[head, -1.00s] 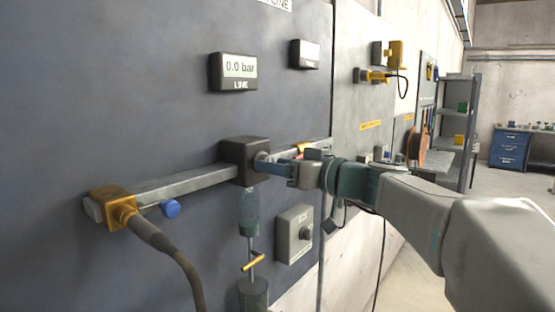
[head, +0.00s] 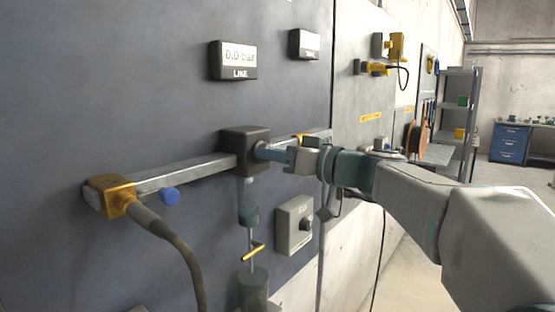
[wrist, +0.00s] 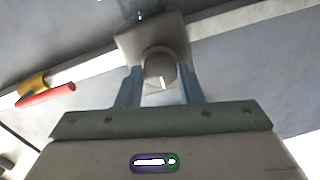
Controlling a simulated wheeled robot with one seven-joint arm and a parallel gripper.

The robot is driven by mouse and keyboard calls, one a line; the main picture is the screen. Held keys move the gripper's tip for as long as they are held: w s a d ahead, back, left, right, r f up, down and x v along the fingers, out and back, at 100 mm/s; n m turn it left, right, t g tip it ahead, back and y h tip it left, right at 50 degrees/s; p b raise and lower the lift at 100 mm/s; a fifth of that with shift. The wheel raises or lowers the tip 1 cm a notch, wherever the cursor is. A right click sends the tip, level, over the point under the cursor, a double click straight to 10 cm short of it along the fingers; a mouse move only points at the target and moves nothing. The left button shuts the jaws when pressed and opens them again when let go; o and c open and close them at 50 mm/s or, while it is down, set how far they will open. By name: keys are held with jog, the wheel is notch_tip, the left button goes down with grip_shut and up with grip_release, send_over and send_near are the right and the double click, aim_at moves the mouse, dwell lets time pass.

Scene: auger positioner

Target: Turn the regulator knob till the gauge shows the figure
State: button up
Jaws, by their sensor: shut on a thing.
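The LINE gauge (head: 233,60) on the blue-grey panel reads 0.0 bar in the head view. Below it, a dark regulator block (head: 244,145) sits on the metal rail. My gripper (head: 264,153) reaches it from the right and is shut on the round knob on its front. In the wrist view the grey knob (wrist: 160,66) lies between my two blue fingers, with a pale mark on its face. The regulator block (wrist: 126,42) shows behind it. In the head view my fingers mostly hide the knob.
A smaller display (head: 304,43) is unreadable. A yellow-handled valve (head: 253,251) hangs below the block, beside a grey box (head: 294,226). A red lever (wrist: 46,95) shows in the wrist view.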

jog(key=shift+s+f+m+t+h+b, duration=0.15)
jog(key=shift+m+t+b, duration=0.1)
jog(key=shift+m, duration=7.15)
jog(key=shift+w+m+t+h+b, duration=0.15)
jog(key=shift+m+t, duration=0.1)
jog(key=shift+m, duration=7.15)
jog(key=shift+s, duration=0.1)
jog(key=o, duration=1)
